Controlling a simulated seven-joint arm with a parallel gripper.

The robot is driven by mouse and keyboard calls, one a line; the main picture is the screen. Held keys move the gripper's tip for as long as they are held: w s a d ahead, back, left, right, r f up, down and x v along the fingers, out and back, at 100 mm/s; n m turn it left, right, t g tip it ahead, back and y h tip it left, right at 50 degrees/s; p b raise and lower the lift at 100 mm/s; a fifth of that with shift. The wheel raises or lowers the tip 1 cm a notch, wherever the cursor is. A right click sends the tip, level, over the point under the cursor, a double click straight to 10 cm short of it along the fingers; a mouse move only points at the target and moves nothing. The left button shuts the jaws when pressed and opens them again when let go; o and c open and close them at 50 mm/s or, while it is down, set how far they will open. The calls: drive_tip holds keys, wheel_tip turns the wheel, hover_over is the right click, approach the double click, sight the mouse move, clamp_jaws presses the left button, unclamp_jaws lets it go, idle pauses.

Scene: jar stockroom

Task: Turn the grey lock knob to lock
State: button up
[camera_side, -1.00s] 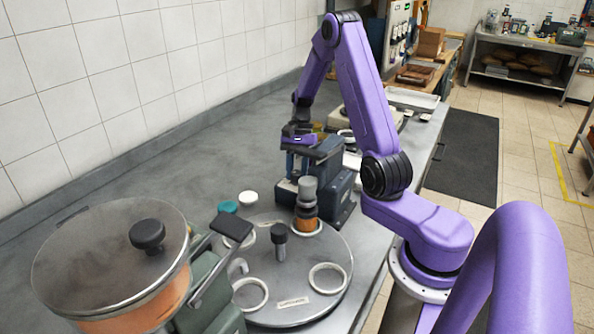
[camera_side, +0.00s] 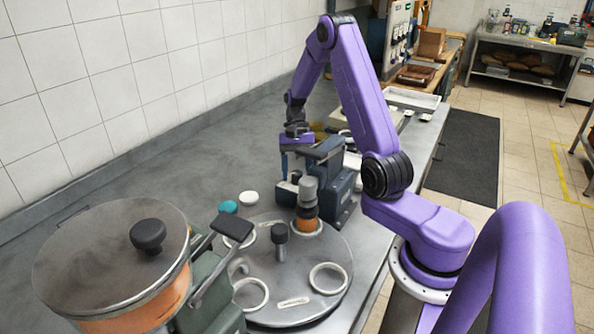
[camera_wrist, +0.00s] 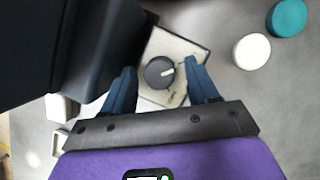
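The grey lock knob (camera_wrist: 159,73) is a round dark dial on a pale square plate (camera_wrist: 185,46) in the wrist view. Its white pointer mark faces right and slightly up. My gripper (camera_wrist: 161,66) is open, with one blue finger on each side of the knob in the picture. Gaps show between the fingers and the knob, and I cannot tell the height between them. In the side view my gripper (camera_side: 291,163) points down behind the dark green-grey machine (camera_side: 342,183), which hides the knob.
The dark machine body (camera_wrist: 70,50) fills the upper left of the wrist view, close to my left finger. A white lid (camera_wrist: 252,51) and a teal lid (camera_wrist: 287,17) lie to the right. A round turntable (camera_side: 312,250) holds a jar (camera_side: 307,211) in front.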

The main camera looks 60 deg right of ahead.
drive_tip(key=v, duration=1.7)
drive_tip(key=shift+d, duration=0.2)
drive_tip(key=shift+w+r, duration=0.1)
drive_tip(key=shift+r, duration=0.05)
drive_tip(key=s+a+n+h, duration=0.25)
drive_tip(key=a+n, duration=0.25)
drive_tip(key=a, duration=0.6)
drive_tip(key=s+a+n+h, duration=0.1)
drive_tip(key=s+a+n, duration=0.2)
drive_tip(key=a+n, duration=0.55)
drive_tip(key=s+a+f+n+t, duration=0.1)
drive_tip(key=s+a+n, duration=0.3)
drive_tip(key=s, duration=0.7)
drive_tip(key=s+a+f+n+t, duration=0.1)
drive_tip(key=s+a+f+n, duration=0.2)
drive_tip(key=s+n, duration=0.3)
drive_tip(key=shift+s+a+f+t, duration=0.35)
drive_tip(key=shift+s+a, duration=0.5)
drive_tip(key=shift+s, duration=1.65)
